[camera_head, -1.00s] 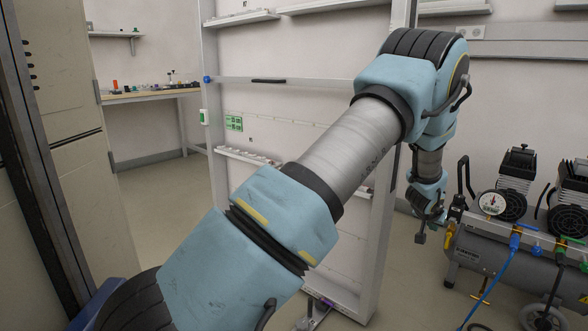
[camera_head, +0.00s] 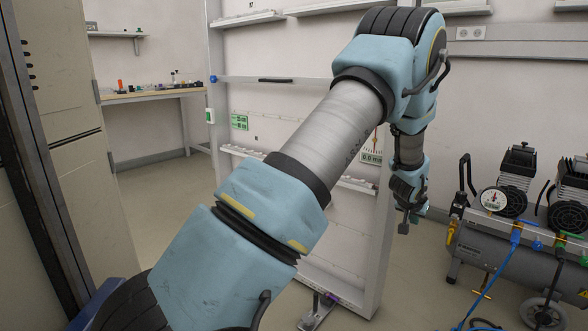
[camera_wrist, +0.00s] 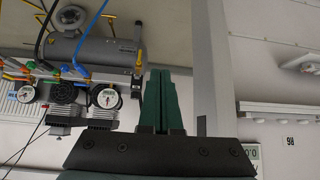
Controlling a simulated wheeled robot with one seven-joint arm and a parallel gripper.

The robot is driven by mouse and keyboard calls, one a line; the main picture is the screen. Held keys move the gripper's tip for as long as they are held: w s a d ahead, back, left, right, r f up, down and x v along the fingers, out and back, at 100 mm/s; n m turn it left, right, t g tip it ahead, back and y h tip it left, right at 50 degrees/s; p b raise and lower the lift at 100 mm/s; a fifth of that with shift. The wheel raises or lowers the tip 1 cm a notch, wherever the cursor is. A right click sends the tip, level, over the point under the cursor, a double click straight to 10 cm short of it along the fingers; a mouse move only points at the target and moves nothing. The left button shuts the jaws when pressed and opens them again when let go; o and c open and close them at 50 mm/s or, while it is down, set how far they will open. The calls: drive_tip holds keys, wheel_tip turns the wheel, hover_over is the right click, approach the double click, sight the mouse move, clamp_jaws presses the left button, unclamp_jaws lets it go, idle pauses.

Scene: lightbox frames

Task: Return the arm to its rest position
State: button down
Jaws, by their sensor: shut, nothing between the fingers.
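My gripper (camera_head: 405,224) hangs at the end of my blue and grey arm (camera_head: 330,140), in front of the right post of a white frame in the head view. It is small and partly turned away there. In the wrist view my gripper's dark green fingers (camera_wrist: 161,100) lie side by side, shut with nothing between them. My arm stretches from the lower left up to an elbow at the top, then bends down to the gripper.
A grey compressor (camera_head: 510,250) with gauges and blue hoses stands on the floor at right. A white panel frame (camera_head: 375,270) is behind my arm. A tall beige cabinet (camera_head: 65,120) stands at left. A workbench (camera_head: 150,96) with small items is at the back left.

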drive_tip(key=s+a+r+n+g+y, duration=0.1)
drive_tip(key=s+a+r+n+y, duration=0.15)
drive_tip(key=a, duration=0.95)
drive_tip(key=s+a+r+n+y, duration=0.1)
drive_tip(key=a+r, duration=0.3)
drive_tip(key=a, duration=0.8)
drive_tip(key=s+a+r+n+g+y, duration=0.1)
drive_tip(key=s+a+n+g, duration=0.1)
drive_tip(key=s+a, duration=0.75)
drive_tip(key=s+a+r+n+g+y, duration=0.1)
drive_tip(key=s+a+r+g, duration=0.1)
drive_tip(key=s+a, duration=0.8)
wheel_tip(320, 180, up, 24)
drive_tip(key=d+p, duration=0.1)
drive_tip(key=p, duration=2.3)
drive_tip(key=shift+d+p, duration=0.15)
drive_tip(key=shift+p, duration=0.15)
drive_tip(key=shift+s+h, duration=0.1)
drive_tip(key=shift+h, duration=0.15)
